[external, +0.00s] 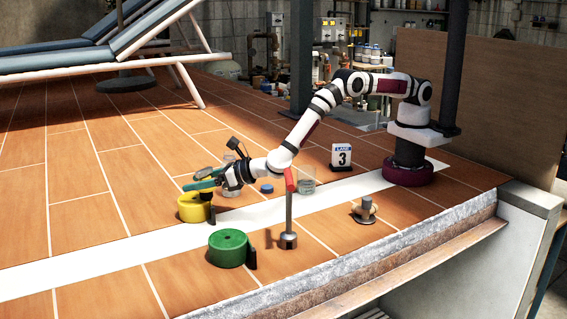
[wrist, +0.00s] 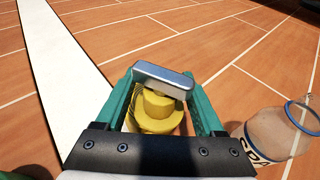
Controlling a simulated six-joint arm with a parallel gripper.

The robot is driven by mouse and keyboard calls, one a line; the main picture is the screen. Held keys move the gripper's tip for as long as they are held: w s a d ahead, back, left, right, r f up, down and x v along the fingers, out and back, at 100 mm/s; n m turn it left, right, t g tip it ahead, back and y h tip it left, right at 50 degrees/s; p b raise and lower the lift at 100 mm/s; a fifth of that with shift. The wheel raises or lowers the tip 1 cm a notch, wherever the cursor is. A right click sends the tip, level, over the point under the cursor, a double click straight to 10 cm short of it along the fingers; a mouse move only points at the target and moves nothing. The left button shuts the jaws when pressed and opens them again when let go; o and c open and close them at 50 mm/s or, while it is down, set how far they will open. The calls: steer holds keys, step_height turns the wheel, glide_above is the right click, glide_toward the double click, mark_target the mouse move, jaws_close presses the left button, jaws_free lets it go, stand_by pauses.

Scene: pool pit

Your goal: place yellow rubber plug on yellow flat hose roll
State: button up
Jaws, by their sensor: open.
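The yellow flat hose roll (external: 192,208) lies on the tiled deck at the white stripe's far edge. My gripper (external: 203,181) is just above it, with its green fingers apart. In the wrist view, a short yellow cylinder, which looks like the rubber plug (wrist: 157,104), shows between the fingers of my gripper (wrist: 161,88). A wider yellow round, which looks like the hose roll (wrist: 150,124), is under it. A silver bar crosses in front and hides part of the plug. I cannot tell whether plug and roll touch. The plug is not distinct in the external view.
A clear SPA jar (wrist: 275,130) stands close on the right in the wrist view. A green roll (external: 228,249), a metal post with a red top (external: 288,238), a blue puck (external: 266,188) and a number 3 sign (external: 341,157) stand nearby. The deck's edge is at front right.

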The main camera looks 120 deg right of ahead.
steer(key=v, duration=1.1)
steer(key=s+d+r+m+g, duration=0.35)
steer(key=s+m, duration=0.25)
steer(key=s, duration=0.2)
steer(key=s+d+r+m+g, duration=0.2)
steer(key=s+r+m+g, duration=0.15)
steer(key=s+m, duration=0.3)
steer(key=s+d+r+m+g, duration=0.25)
steer(key=s+r+m, duration=0.25)
steer(key=s, duration=0.3)
steer(key=s+a+m+y, duration=0.6)
steer(key=s+a+m, duration=0.1)
steer(key=s, duration=0.5)
steer(key=s+a+m+g+y, duration=0.1)
steer(key=s+a+m+y, duration=0.4)
steer(key=s+a+m, duration=0.3)
steer(key=s+a, duration=0.1)
steer(key=s, duration=0.3)
steer(key=shift+s+f+y, duration=0.15)
steer(key=shift+s+y, duration=0.1)
steer(key=shift+y, duration=0.15)
